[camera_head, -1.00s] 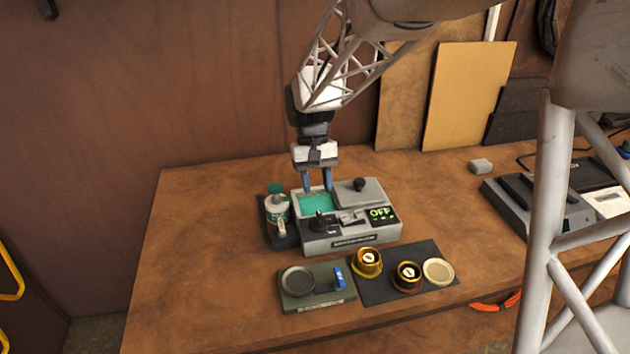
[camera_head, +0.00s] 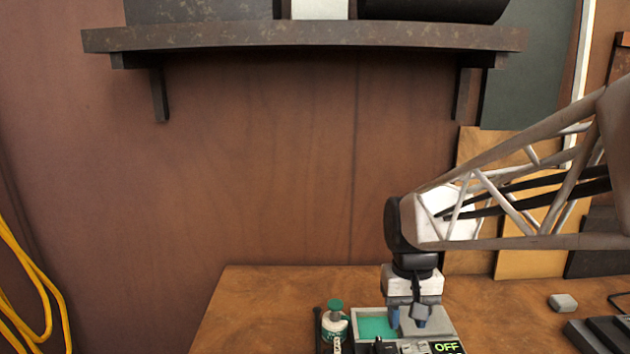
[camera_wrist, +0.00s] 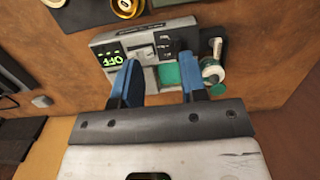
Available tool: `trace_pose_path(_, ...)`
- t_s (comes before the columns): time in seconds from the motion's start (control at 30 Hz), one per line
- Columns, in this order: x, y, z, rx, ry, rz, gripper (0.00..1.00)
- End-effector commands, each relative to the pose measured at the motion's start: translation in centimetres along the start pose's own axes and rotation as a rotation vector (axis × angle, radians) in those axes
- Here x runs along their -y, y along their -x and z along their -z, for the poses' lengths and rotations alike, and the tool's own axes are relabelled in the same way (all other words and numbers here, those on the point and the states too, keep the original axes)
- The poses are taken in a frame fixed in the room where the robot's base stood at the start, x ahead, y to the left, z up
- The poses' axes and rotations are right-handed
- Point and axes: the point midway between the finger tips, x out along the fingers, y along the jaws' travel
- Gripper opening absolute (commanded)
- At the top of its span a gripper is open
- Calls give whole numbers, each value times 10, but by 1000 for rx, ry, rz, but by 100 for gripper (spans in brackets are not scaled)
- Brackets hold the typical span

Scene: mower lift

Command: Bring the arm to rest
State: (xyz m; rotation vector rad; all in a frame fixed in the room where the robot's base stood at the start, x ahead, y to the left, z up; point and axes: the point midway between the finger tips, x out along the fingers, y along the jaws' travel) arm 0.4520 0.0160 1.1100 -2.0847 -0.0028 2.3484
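My gripper (camera_head: 409,320) is over the back of the grey machine (camera_head: 372,313) in the head view, pointing down. In the wrist view my gripper (camera_wrist: 161,75) shows its two blue fingers spread apart, with nothing held between them. The machine (camera_wrist: 150,33) lies beyond the fingertips, with its green OFF display (camera_wrist: 111,57) lit. Its teal basin (camera_wrist: 169,74) shows between the fingers. The fingers hide part of the machine, and I cannot tell the exact height of the tips above it.
A bottle with a green top (camera_head: 335,322) stands left of the machine. A wall shelf (camera_head: 310,38) hangs above the bench (camera_head: 245,300). Boards lean on the wall at right, and a small grey block (camera_head: 563,302) lies on the bench.

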Motion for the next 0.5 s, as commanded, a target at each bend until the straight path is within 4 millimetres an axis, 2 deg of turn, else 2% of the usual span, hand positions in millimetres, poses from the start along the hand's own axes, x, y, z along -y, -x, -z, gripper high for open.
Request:
trace_pose_path(0.03, -2, 4, -12, -25, -2, 0, 39)
trace_pose_path(0.23, -9, 13, -52, -126, -7, -1, 39)
trace_pose_path(0.5, -16, 16, -104, -256, -15, -5, 39)
